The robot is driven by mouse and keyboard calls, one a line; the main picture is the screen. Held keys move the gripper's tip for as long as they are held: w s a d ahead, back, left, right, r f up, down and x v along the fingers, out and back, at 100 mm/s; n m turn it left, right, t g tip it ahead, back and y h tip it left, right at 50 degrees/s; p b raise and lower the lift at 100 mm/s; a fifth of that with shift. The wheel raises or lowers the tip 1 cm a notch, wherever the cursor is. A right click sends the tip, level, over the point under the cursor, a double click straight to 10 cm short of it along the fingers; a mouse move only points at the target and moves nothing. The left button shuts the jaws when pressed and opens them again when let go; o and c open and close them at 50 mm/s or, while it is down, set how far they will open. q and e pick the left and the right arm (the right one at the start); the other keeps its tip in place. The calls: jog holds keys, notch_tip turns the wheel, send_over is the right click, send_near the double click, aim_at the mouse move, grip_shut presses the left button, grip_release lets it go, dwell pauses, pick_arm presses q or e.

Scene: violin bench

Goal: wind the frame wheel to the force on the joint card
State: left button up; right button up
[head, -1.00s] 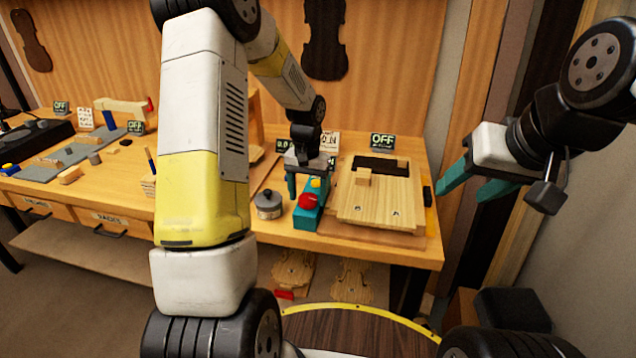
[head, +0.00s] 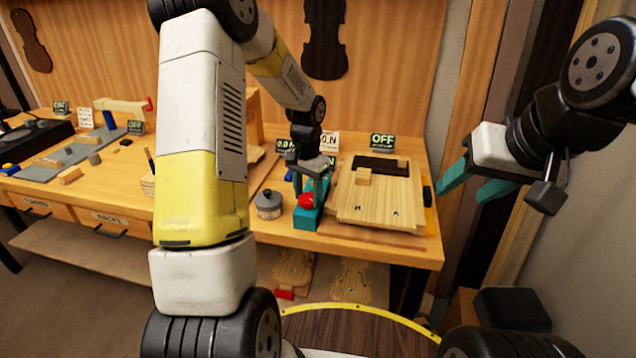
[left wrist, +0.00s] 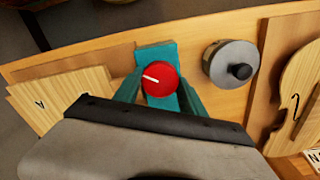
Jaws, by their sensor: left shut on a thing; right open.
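The red frame wheel (head: 306,202) sits on a teal block (head: 305,221) near the front edge of the bench. It also shows in the left wrist view (left wrist: 160,79), with a white mark pointing to the upper left. My left gripper (head: 309,193) is shut on the wheel, with one teal finger on each side. A small display (head: 285,146) behind it seems to read 0.0 N. A pale card (head: 329,141) stands beside the display, partly hidden, its figure not fully readable. My right gripper (head: 481,186) is open and empty in the air at the right.
A grey round pot with a black knob (head: 268,204) stands just left of the wheel. My left arm hides the middle of the bench.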

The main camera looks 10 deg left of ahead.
aim_at(308, 197)
pick_arm(q)
jog(key=shift+m, duration=0.3)
jog(key=o, duration=1.4)
jog(key=shift+c, duration=0.2)
jog(key=shift+r, duration=0.1)
notch_tip(308, 197, up, 8)
jog(key=shift+f, duration=0.15)
